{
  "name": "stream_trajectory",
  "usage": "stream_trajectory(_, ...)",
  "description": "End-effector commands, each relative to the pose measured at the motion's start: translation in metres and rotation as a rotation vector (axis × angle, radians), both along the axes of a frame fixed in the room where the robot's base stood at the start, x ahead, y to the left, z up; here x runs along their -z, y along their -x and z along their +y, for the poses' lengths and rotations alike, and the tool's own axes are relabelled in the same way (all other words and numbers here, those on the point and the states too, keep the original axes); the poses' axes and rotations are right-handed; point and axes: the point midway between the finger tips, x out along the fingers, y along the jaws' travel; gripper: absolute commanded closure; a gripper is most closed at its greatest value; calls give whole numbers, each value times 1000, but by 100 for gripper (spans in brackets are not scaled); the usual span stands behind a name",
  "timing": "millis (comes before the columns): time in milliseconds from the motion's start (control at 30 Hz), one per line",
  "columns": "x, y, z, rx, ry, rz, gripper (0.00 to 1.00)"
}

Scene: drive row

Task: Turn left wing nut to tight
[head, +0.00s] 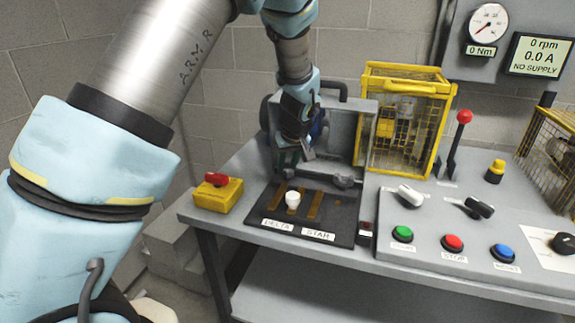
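My gripper (294,162) points down in front of the grey housing, over the back left of the black terminal board (340,227). Its fingertips are small and dark here, and I cannot tell whether they are apart or closed on something. I cannot make out the left wing nut; the gripper covers the spot at the left of the housing's front. A grey knob-like part (343,181), perhaps the right wing nut, shows low on the housing's front, to the right of my gripper. A white round cap (292,198) stands on the board just below the gripper.
A yellow box with a red rotary switch (217,192) sits at the bench's left. A yellow cage (405,120) stands right of the housing. The control panel (425,225) with levers and buttons fills the right. A gauge (487,24) reads 0 Nm; the display (540,55) reads NO SUPPLY.

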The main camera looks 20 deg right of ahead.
Motion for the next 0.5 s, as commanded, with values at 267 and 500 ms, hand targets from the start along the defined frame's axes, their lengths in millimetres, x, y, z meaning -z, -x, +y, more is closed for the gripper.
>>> stream_trajectory(267, 0, 0, 0, 0, 0, 0, 98)
stream_trajectory(500, 0, 0, 0, 0, 0, 0, 100)
